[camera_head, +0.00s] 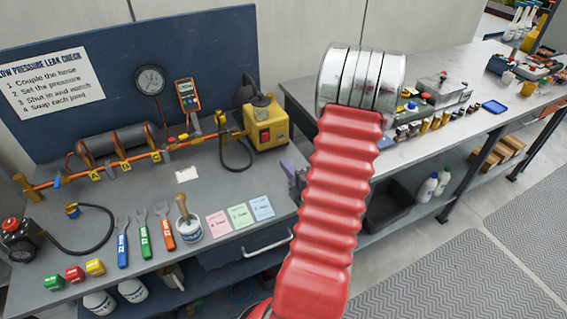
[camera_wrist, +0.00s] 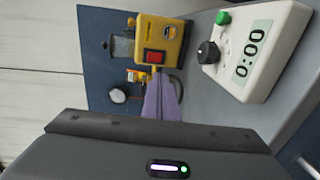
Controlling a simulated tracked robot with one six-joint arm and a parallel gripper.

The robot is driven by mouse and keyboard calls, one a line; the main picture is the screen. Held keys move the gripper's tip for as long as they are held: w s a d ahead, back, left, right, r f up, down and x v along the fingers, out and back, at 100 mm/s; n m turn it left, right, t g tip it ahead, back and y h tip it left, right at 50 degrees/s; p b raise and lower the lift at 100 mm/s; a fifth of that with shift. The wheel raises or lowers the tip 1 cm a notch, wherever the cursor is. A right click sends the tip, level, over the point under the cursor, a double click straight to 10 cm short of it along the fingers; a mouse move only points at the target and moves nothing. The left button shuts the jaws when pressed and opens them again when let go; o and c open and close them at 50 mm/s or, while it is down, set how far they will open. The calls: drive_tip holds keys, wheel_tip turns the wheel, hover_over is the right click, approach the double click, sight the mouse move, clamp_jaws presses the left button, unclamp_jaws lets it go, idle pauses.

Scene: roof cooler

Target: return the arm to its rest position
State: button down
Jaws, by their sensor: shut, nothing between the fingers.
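My gripper (camera_wrist: 160,84) shows in the wrist view as purple tapered fingers beyond a dark housing. The fingers are together with nothing between them. In the head view, a small purple part of it (camera_head: 289,168) shows left of my red arm, above the right end of the near bench; the rest is hidden behind the arm. My arm stretches forward across the middle of the head view. The wrist view looks sideways at a yellow pump (camera_wrist: 162,40) and a white timer (camera_wrist: 255,45) reading 0:00.
The near bench carries the yellow pump (camera_head: 266,122), a gauge (camera_head: 149,80), a copper pipe rig, several wrenches, a pot with a brush (camera_head: 188,228) and coloured cards (camera_head: 240,215). A second bench (camera_head: 460,125) at the right holds small parts. Grey floor mats (camera_head: 440,285) are clear.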

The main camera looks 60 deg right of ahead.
idle(0.7)
drive_tip(key=w+a+r+m+g+y, duration=0.2)
drive_tip(key=w+a+r, duration=0.2)
drive_tip(key=w, duration=0.5)
drive_tip(key=w+a+r+m+g+y, duration=0.1)
drive_tip(key=w+a+r+m+g, duration=0.25)
drive_tip(key=a+r, duration=0.55)
drive_tip(key=s+a+r+m+g+y, duration=0.1)
drive_tip(key=s+a, duration=0.3)
drive_tip(key=a, duration=0.6)
drive_tip(key=s+a+r+m+g+y, duration=0.1)
drive_tip(key=s+a, duration=0.4)
drive_tip(key=a, duration=0.5)
drive_tip(key=s+a+r+m+g+y, duration=0.1)
drive_tip(key=s+a+r+m+y, duration=0.2)
drive_tip(key=a, duration=0.7)
drive_tip(key=shift+s+r+m+y, duration=0.3)
drive_tip(key=shift+s+m, duration=0.35)
drive_tip(key=shift+s, duration=0.45)
